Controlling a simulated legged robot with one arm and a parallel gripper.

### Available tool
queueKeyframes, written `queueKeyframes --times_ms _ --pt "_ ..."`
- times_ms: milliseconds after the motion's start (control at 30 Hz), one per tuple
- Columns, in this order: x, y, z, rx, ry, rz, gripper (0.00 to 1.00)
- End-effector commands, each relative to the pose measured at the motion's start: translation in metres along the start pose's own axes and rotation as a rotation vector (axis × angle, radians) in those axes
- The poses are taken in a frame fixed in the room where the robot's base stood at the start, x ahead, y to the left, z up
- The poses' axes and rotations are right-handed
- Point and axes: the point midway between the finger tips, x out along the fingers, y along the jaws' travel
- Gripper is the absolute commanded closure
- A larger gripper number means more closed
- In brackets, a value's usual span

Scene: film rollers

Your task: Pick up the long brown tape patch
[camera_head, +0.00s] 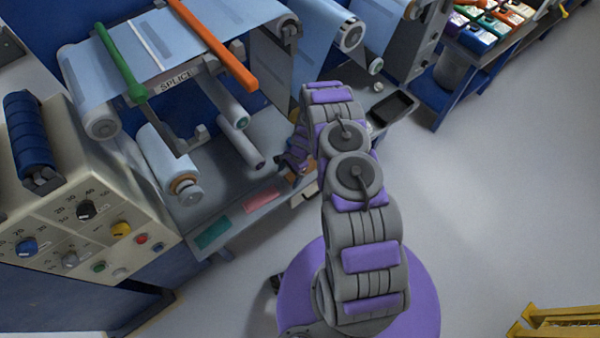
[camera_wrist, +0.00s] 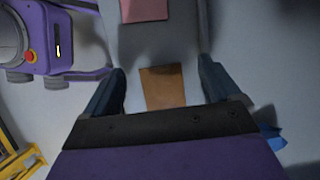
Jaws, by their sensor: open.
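The brown tape patch (camera_wrist: 163,88) lies flat on the grey shelf (camera_wrist: 168,50) in the wrist view, a plain brown rectangle. My gripper (camera_wrist: 163,74) is open, with one dark blue finger on each side of the patch and a gap to each. The near end of the patch is hidden by the gripper's black palm. I cannot tell how far the fingertips are above the shelf. In the head view my gripper (camera_head: 289,166) is at the shelf's right part, partly hidden by my arm, and the brown patch cannot be made out clearly there.
A pink patch (camera_head: 262,200) and a green patch (camera_head: 212,233) lie along the same shelf edge. Film rollers (camera_head: 168,165) and a splice table with a green bar (camera_head: 120,62) and orange bar (camera_head: 213,42) stand behind. A control panel (camera_head: 88,232) is left.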

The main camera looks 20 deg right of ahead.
Motion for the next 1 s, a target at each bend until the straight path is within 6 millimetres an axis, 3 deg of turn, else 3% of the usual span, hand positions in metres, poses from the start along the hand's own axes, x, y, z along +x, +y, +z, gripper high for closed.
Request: queueKeyframes --times_ms 33,133,533,633,700,800,1000 --pt "0.0092 0.0084 -0.0007 0.007 -0.004 0.015 0.12" --pt "0.0112 0.0084 -0.0012 0.01 -0.002 0.018 0.09" --pt "0.0174 0.0133 -0.0037 0.019 -0.009 0.03 0.47" --pt "0.0187 0.0155 -0.004 0.021 -0.013 0.034 0.49" --pt "0.0185 0.0159 -0.0041 0.021 -0.014 0.034 0.64" --pt "0.0173 0.0156 -0.0036 0.018 -0.011 0.031 0.73" --pt "0.0151 0.0144 -0.003 0.016 -0.006 0.027 0.75"
